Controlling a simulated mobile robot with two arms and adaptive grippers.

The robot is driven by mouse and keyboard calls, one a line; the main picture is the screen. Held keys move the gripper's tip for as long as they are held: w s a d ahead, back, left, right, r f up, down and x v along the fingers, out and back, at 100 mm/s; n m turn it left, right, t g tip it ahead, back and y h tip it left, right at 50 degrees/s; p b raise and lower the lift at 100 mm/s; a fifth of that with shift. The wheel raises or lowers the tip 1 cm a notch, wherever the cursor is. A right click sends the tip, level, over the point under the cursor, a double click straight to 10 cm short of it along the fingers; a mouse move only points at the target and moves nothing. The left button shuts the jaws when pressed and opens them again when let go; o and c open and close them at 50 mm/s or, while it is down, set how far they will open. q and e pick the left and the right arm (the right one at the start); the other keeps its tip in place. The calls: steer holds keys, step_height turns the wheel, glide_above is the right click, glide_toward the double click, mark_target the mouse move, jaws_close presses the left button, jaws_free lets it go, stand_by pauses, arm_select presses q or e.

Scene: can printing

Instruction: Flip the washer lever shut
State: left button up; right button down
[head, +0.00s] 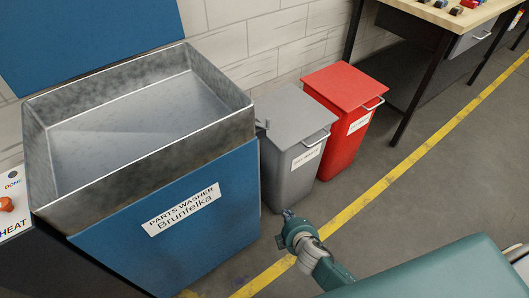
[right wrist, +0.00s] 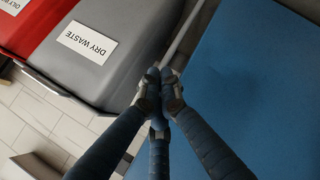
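The parts washer (head: 205,245) stands at the left in the head view, blue-fronted and labelled "PARTS WASHER Brunfelka". Its grey metal basin (head: 140,130) is uncovered and looks empty. An orange knob (head: 6,204) shows at the left edge on a white panel marked "DONE" and "HEAT"; I cannot tell whether it is the lever. My right gripper (head: 287,214) is at the washer's front right, apart from the knob. In the right wrist view its fingertips (right wrist: 160,80) meet with nothing seen between them. A blue surface (right wrist: 260,80) lies beside them. My left gripper is out of view.
A grey waste bin (head: 290,175) stands right of the washer, with a red bin (head: 345,85) beyond it. The grey bin's "DRY WASTE" label (right wrist: 87,43) shows in the wrist view. A workbench (head: 450,12) is at the upper right.

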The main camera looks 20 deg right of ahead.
arm_select(q)
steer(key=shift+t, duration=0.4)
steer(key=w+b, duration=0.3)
steer(key=b, duration=0.2)
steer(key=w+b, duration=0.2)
steer(key=b, duration=0.1)
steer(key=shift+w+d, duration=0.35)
arm_select(e)
steer(key=w+a+r+n+t, duration=0.1)
steer(key=w+r+t, duration=0.1)
steer(key=r, duration=0.6)
steer(key=w+a+r+n+t, duration=0.1)
steer(key=w+r+n+t, duration=0.1)
steer(key=r, duration=0.5)
steer(key=w+a+r+n+t, duration=0.1)
steer(key=w+r+t, duration=0.2)
steer(key=r, duration=0.5)
steer(key=shift+w+a+r+n+t, duration=0.3)
steer(key=shift+w+t, duration=0.1)
steer(key=shift+w, duration=0.35)
